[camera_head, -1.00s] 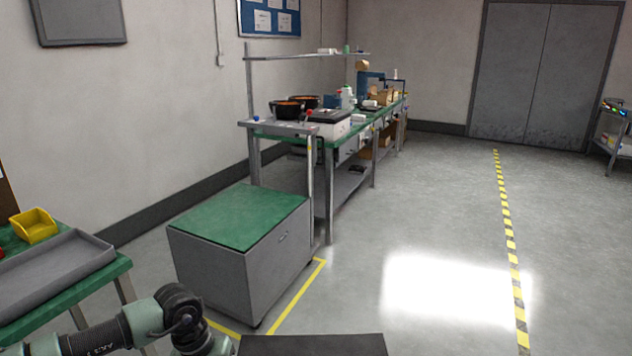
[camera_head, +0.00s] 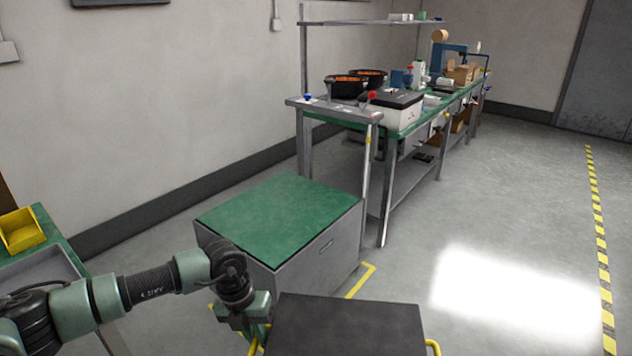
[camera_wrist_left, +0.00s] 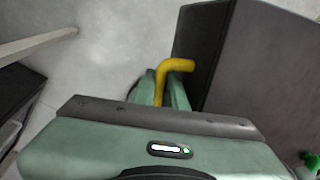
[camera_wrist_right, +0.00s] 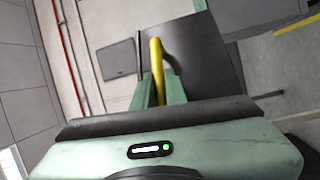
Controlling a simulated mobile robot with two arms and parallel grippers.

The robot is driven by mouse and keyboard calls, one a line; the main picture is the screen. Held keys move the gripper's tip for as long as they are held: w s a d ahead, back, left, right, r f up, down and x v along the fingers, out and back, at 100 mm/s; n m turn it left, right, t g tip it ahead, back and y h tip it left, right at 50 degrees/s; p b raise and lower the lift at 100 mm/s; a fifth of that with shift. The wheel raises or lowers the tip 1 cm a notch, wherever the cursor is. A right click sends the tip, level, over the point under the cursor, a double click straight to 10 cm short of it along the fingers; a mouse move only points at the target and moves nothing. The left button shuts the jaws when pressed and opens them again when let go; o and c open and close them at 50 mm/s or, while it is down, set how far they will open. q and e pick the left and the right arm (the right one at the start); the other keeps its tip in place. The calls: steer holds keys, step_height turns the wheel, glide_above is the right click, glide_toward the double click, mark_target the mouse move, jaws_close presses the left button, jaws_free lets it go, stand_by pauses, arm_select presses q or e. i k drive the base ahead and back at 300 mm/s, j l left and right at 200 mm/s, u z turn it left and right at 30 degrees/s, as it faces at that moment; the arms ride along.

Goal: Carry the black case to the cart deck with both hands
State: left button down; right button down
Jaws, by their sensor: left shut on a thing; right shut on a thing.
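The black case (camera_head: 348,325) is at the bottom centre of the head view, its flat top showing and its near part cut off. My left gripper (camera_head: 255,335) is at the case's left side. In the left wrist view its fingers (camera_wrist_left: 160,92) are shut on a yellow handle (camera_wrist_left: 172,66) of the case. In the right wrist view my right gripper's fingers (camera_wrist_right: 159,88) are shut on the other yellow handle (camera_wrist_right: 156,55), beside the dark case (camera_wrist_right: 205,60). A grey box-like unit with a green top (camera_head: 285,212) stands just beyond the case; I cannot tell whether it is the cart.
A long green-topped workbench (camera_head: 400,133) with bins and a white box stands behind the grey unit. A yellow bin (camera_head: 20,230) sits on a table at left. Yellow floor tape (camera_head: 362,280) edges the grey unit. Open floor lies to the right.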

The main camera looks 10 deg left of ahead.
mark_target(279, 223)
steer(key=i+j+z, duration=0.1)
steer(key=i+z, duration=0.2)
steer(key=i, duration=0.85)
steer(key=i+u, duration=0.25)
steer(key=i, duration=0.3)
steer(key=i+l+u, duration=0.25)
steer(key=i, duration=0.3)
steer(key=i+u, duration=0.25)
steer(key=u, duration=0.15)
steer(key=i+u, duration=0.2)
steer(key=u, duration=0.2)
steer(key=i+u, duration=0.25)
steer(key=u, duration=0.45)
